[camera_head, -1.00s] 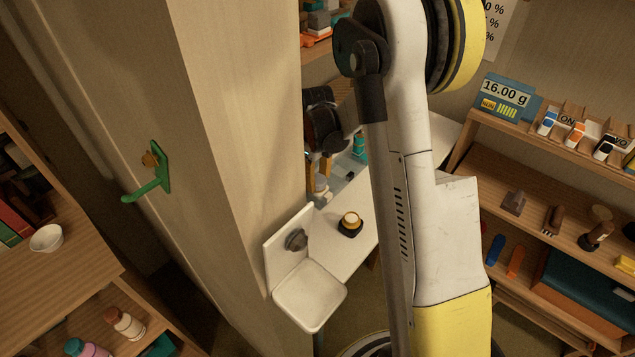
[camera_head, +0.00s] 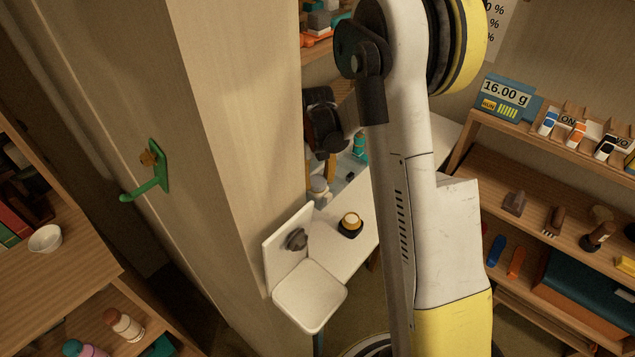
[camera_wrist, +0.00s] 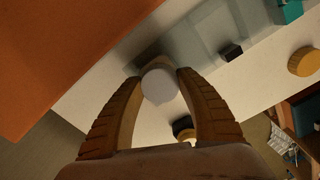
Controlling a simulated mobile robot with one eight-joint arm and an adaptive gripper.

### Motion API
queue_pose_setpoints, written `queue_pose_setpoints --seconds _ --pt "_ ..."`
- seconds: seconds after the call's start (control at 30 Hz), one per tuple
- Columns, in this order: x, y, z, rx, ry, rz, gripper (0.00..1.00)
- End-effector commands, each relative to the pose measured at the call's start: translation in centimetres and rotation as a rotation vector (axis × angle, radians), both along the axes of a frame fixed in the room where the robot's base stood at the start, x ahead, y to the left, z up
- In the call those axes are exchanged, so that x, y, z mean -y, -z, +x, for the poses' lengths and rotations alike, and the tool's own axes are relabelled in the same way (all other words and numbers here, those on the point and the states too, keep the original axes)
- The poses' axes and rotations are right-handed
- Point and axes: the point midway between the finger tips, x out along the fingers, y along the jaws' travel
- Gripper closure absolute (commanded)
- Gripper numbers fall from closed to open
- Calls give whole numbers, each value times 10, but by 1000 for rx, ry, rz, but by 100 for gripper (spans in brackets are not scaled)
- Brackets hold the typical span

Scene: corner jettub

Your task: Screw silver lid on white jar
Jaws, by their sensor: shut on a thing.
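My gripper (camera_wrist: 159,80) is shut on the silver lid (camera_wrist: 159,87), a round pale grey disc between its two brown ridged fingertips. In the head view my gripper (camera_head: 319,177) points down over the far part of the white counter. The lid (camera_head: 319,184) shows there as a small grey round. A small pale body just below it looks like the white jar (camera_head: 321,197). In the wrist view the lid hides whatever is under it. I cannot tell whether the lid is seated on the jar or only over it.
A black jar with a cream top (camera_head: 350,223) stands on the counter nearby. A white fold-down seat (camera_head: 309,296) is at the counter's near left. A pale wall column (camera_head: 230,120) stands close left of my gripper. A small black block (camera_wrist: 231,52) and a yellow round thing (camera_wrist: 304,62) lie nearby.

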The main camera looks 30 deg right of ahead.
Motion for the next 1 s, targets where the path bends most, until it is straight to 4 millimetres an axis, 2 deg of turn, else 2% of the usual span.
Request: queue_pose_setpoints --seconds 0.03,0.1,0.47,0.57,0.9,1.0 --pt "0 0 0 0 -1 0 54" --pt "0 0 0 0 -1 0 32" --pt "0 -3 0 0 -2 0 32" --pt "0 -15 0 0 -2 0 32" --pt "-1 -88 0 0 -2 0 32" --pt "-1 -104 0 0 -2 0 32"
